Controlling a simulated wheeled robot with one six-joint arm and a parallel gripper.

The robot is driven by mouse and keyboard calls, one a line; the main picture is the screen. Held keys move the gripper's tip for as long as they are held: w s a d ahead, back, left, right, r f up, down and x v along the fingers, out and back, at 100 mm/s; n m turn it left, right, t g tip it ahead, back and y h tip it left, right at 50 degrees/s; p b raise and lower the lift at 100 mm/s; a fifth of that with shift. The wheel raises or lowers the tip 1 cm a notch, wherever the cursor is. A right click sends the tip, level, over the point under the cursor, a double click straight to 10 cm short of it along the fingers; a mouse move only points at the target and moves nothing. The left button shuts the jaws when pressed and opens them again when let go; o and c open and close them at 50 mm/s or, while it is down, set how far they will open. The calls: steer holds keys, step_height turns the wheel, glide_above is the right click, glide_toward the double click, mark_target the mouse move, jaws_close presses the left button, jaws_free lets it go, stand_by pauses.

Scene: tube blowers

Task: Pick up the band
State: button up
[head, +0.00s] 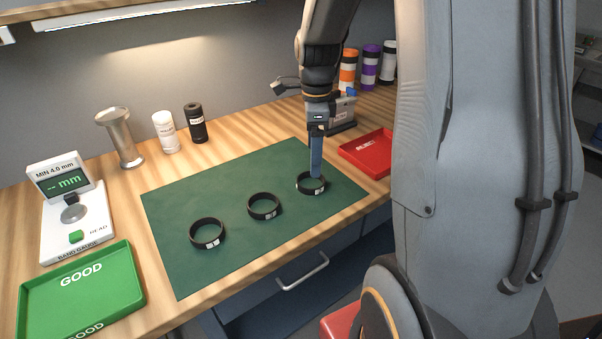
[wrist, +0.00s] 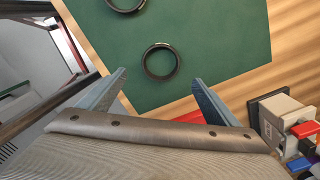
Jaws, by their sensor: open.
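Three black bands with small white labels lie on the green mat (head: 175,262): a left band (head: 195,241), a middle band (head: 262,217) and a right band (head: 308,193). My gripper (head: 316,177) points down at the right band, and its fingers overlap that band in the head view. In the wrist view, one band (wrist: 145,64) lies just ahead of and between the two open fingertips of my gripper (wrist: 160,77), with nothing held. Another band (wrist: 126,12) is partly cut off at the top. The exact height above the mat is unclear.
A red tray (head: 368,153) stands right of the mat, a green GOOD tray (head: 82,292) at the front left. A band gauge (head: 75,225), a metal stand (head: 122,140), white and black containers and a small machine (head: 342,118) stand around the mat.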

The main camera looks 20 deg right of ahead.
steer(key=f, duration=0.1)
steer(key=f+p, duration=0.1)
steer(key=f, duration=0.1)
steer(key=shift+w+a+f, duration=0.15)
steer(key=shift+w, duration=0.05)
steer(key=shift+a+f+p, duration=0.15)
steer(key=shift+f+p, duration=0.7)
steer(key=shift+f, duration=1.4)
steer(key=c, duration=1.2)
steer(key=shift+o, duration=0.2)
steer(key=shift+r, duration=0.1)
